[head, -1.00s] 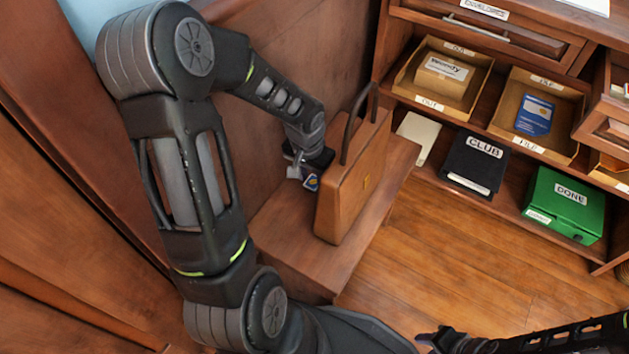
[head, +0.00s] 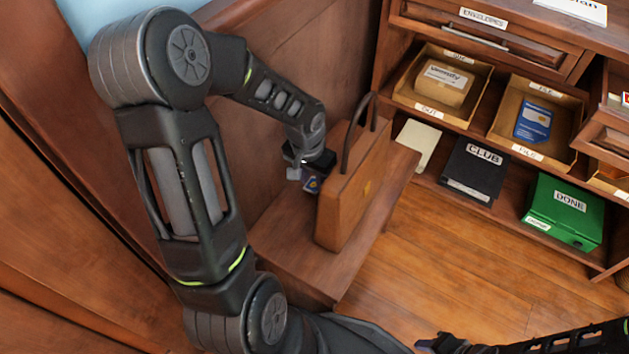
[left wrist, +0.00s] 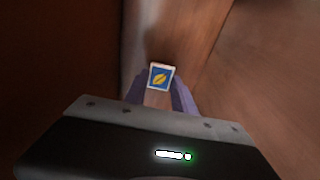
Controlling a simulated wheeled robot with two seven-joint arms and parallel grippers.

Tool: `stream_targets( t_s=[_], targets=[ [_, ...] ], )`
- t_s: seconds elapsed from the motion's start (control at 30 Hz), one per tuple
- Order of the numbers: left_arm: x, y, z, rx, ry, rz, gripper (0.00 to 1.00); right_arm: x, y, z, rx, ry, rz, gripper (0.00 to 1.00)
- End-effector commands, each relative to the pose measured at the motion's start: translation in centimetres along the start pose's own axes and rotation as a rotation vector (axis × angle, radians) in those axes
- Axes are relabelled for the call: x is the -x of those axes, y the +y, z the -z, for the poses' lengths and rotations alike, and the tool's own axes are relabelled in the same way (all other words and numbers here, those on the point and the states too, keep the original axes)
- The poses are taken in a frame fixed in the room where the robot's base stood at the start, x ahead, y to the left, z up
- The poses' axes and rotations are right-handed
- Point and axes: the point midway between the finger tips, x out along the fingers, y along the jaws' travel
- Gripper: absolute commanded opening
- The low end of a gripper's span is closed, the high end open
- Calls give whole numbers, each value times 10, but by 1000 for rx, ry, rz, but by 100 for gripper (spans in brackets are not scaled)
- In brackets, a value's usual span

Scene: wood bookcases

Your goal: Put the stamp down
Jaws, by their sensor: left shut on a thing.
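The stamp (left wrist: 161,77) is a small blue square with a yellow leaf-like mark and a pale border. It sits between the fingertips of my left gripper (left wrist: 162,92) in the left wrist view, and the gripper is shut on it. I cannot tell whether the stamp touches the bench below. My right arm shows at the lower right, but its fingertips are not clear.
The upright brown bag (head: 350,195) with a dark handle stands on a wooden bench (head: 285,245). A wooden wall rises at the left. Shelves on the right hold open trays (head: 498,138), a black CLUB box (head: 470,182) and a green DONE box (head: 562,215). The floor between is clear.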

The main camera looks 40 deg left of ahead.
Motion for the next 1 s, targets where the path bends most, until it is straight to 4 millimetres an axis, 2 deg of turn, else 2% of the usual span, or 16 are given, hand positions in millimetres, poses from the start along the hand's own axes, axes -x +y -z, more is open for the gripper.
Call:
stream_targets(
  t_s=[0.03, 0.2, 0.4, 1.0],
  targets=[
    [14, 0, 2, -1, 3, 1, 0, 7, -4, -1, 2, -3, 2, 36],
    [49, 0, 7, -1, 4, 1, 0, 18, -11, -5, 8, -12, 6, 36],
    [75, 0, 10, 0, 2, 0, 0, 25, -16, -8, 12, -20, 9, 36],
    [78, 0, 10, 0, 0, 0, 0, 25, -16, -8, 12, -20, 10, 36]
  ],
)
